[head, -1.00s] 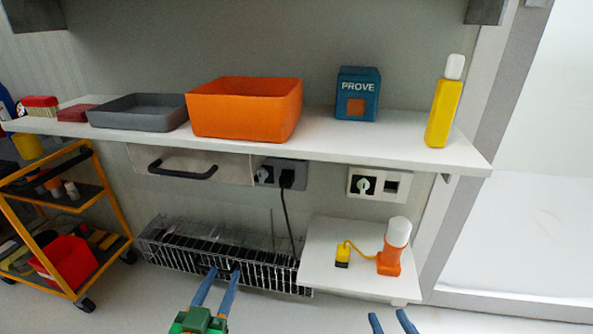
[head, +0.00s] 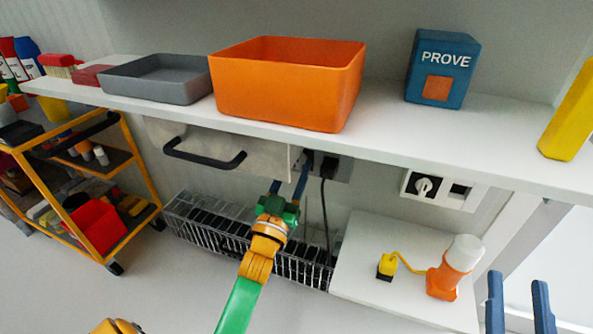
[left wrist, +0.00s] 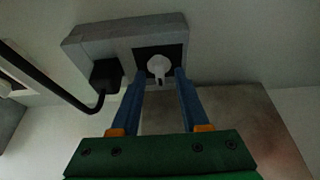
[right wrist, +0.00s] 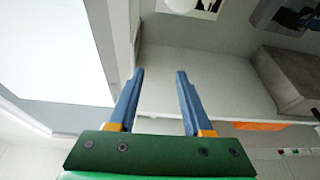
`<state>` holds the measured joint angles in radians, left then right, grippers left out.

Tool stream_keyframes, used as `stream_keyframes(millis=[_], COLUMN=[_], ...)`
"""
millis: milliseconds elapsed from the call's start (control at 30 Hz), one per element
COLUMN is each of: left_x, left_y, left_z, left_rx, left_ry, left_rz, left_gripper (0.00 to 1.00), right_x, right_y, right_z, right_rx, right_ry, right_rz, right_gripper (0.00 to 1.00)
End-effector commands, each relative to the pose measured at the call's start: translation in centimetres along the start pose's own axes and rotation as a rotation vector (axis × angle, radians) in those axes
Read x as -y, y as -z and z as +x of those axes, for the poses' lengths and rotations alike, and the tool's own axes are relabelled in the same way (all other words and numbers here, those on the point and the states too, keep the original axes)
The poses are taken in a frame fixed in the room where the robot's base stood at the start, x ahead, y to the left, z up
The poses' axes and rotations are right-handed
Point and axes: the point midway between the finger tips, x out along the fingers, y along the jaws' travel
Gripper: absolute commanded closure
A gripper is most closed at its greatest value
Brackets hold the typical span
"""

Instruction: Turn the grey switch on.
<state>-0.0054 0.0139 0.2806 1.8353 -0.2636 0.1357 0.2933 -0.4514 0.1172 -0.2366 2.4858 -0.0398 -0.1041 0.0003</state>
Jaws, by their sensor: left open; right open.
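The grey switch box (head: 340,168) is on the wall under the shelf, with a black plug and cable in one half. In the left wrist view its pale knob (left wrist: 158,67) sits on a dark square plate, its handle pointing down in that picture. My left gripper (head: 289,178) is open, its blue fingertips on either side of the knob in the left wrist view (left wrist: 160,76). I cannot tell whether they touch it. In the head view the fingers partly hide the knob area. My right gripper (head: 518,280) is open and empty, away from the switch.
A white box with another knob (head: 438,190) is on the wall to the right. Above the arms, the white shelf (head: 400,135) holds an orange bin (head: 285,95). A drawer handle (head: 205,160), a wire basket (head: 210,228) and an orange lamp (head: 448,275) are nearby.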

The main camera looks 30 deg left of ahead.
Motion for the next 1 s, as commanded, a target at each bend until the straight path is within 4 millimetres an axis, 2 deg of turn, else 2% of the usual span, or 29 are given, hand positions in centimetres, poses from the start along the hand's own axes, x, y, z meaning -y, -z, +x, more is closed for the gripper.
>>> stream_keyframes(millis=[233,267,400,433,767,867,1000], left_x=[0.0,0.0,0.0,0.0,0.0,0.0,0.1], left_y=[0.0,0.0,0.0,0.0,0.1,0.1,0.2], left_z=[0.2,0.2,0.2,0.2,0.2,0.2,0.3], left_rx=[0.001,0.001,0.001,0.001,0.001,0.001,0.002], left_ry=[0.000,0.000,0.000,0.000,-0.007,-0.018,-0.045], left_rz=[0.000,0.000,0.001,0.001,0.014,0.042,0.107], left_gripper=[0.55,0.60,0.98,1.00,1.00,1.00,1.00], right_x=[0.0,0.0,0.0,0.0,0.0,-0.3,-0.6], right_y=[0.3,0.3,0.3,0.3,-0.3,-1.8,-5.2], right_z=[0.0,0.0,0.0,0.0,0.0,-0.1,-0.9], right_rx=[-0.015,-0.015,-0.013,-0.013,0.020,0.105,0.294], right_ry=[0.001,0.001,0.001,0.001,-0.001,-0.007,-0.016], right_rz=[0.000,0.000,0.000,0.000,0.000,-0.001,0.002], right_gripper=[0.50,0.50,0.50,0.50,0.50,0.50,0.50])
